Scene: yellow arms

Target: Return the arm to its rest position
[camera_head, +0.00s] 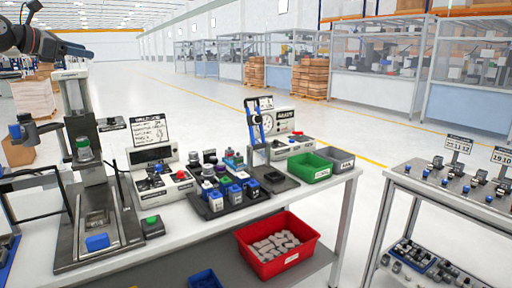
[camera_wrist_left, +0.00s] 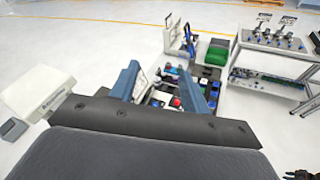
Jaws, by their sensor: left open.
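My left gripper (camera_head: 80,50) is at the upper left of the head view, raised above the workbench and seen from the side. In the left wrist view its two blue-grey fingers (camera_wrist_left: 163,80) stand apart with nothing held between them. The gripper is clear of the workbench (camera_head: 335,186) and the things on it. My right gripper does not show clearly in either view.
A press-like fixture (camera_head: 98,170) with a blue block stands below the left gripper. Several small parts, a green bin (camera_head: 309,168) and a dial device (camera_head: 268,125) are on the bench. A red bin (camera_head: 277,246) sits lower. A second table (camera_head: 450,200) stands right.

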